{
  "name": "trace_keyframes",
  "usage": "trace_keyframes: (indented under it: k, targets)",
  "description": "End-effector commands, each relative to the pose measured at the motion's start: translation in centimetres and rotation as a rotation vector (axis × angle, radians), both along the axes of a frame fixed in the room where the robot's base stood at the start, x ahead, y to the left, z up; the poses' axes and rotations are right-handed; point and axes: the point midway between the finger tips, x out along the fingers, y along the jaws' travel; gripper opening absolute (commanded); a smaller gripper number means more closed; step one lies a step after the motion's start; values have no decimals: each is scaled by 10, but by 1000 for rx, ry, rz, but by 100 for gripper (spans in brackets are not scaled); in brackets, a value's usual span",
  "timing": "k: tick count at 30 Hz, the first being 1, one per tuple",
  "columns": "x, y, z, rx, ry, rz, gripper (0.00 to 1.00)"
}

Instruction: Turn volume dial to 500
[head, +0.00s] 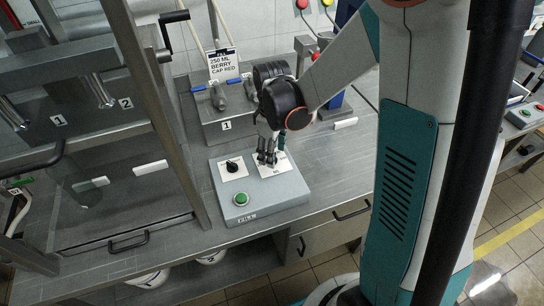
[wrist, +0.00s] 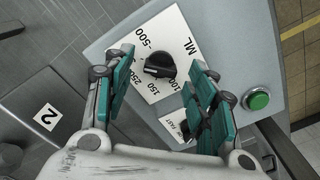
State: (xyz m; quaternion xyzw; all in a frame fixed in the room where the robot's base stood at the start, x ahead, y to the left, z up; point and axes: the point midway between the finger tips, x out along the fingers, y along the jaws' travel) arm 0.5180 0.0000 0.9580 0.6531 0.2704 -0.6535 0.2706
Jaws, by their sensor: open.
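The volume dial (wrist: 160,64) is a black knob on a white plate marked ML, with 100, 150 and 500 readable around it. The 500 mark (wrist: 150,33) is above the knob in the wrist view. I cannot tell which mark the knob points to. My gripper (wrist: 162,76) is open, with teal-padded fingers to the left and right of the knob and no clear contact.
A second black dial (head: 232,166) sits to the left on the box, its plate partly visible in the wrist view (wrist: 184,130). A green button (head: 240,199) is near the box's front. Behind stands a grey unit (head: 225,126) with a "250 ML BERRY CAP RED" sign (head: 223,62).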

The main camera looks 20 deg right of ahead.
Motion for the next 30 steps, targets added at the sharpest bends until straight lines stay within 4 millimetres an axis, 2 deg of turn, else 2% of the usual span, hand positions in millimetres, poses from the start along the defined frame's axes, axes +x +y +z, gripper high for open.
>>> trace_keyframes:
  k: [1, 5, 14, 16, 20, 21, 30]
  targets:
    - [0, 0, -7, 0, 0, 0, 52]
    - [0, 0, -14, 0, 0, 0, 52]
    - [0, 0, -15, 0, 0, 0, 52]
    - [0, 0, -15, 0, 0, 0, 40]
    - [0, 0, -15, 0, 0, 0, 11]
    - [0, 0, -15, 0, 0, 0, 7]
    - [0, 0, -15, 0, 0, -20, 8]
